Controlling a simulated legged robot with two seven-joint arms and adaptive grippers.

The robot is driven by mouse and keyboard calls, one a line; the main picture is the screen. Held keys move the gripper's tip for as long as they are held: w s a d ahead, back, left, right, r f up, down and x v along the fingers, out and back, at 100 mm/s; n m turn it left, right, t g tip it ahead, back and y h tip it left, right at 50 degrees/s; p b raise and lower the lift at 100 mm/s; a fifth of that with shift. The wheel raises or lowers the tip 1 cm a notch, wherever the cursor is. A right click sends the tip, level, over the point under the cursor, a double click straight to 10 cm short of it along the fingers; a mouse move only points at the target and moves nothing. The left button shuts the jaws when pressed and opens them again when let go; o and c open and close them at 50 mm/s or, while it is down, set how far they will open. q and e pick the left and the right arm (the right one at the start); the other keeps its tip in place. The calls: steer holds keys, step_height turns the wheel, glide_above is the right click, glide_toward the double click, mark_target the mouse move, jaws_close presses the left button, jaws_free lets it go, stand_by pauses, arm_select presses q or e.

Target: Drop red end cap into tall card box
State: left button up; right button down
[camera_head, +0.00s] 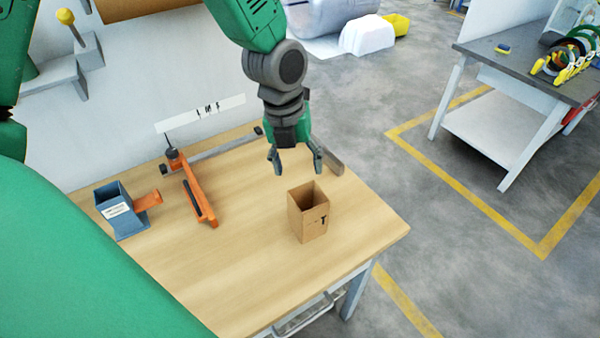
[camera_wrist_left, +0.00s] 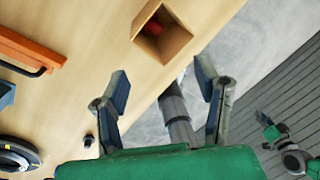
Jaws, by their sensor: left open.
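The tall card box (camera_head: 309,222) stands upright and open-topped on the wooden table, towards its right side. In the left wrist view, the card box (camera_wrist_left: 176,42) shows at the top, with the red end cap (camera_wrist_left: 154,29) visible as a red patch inside it. The cap cannot be seen in the head view. My left gripper (camera_head: 296,164) is above the table, just behind the box and apart from it. Its fingers are spread with nothing between them, as the left wrist view also shows (camera_wrist_left: 162,85). My right gripper is not in view.
An orange-handled tool (camera_head: 198,197) lies left of the box on the table (camera_head: 245,275). A blue holder (camera_head: 122,215) stands further left. A grey piece (camera_head: 333,163) lies at the table's back edge. A second bench (camera_head: 510,65) stands at the right, across open floor.

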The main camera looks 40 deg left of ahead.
arm_select(q)
step_height(320, 180, up, 8)
steer(key=a, duration=0.2)
steer(key=shift+s, duration=0.3)
steer(key=shift+d+r, duration=0.1)
steer(key=shift+d, duration=0.1)
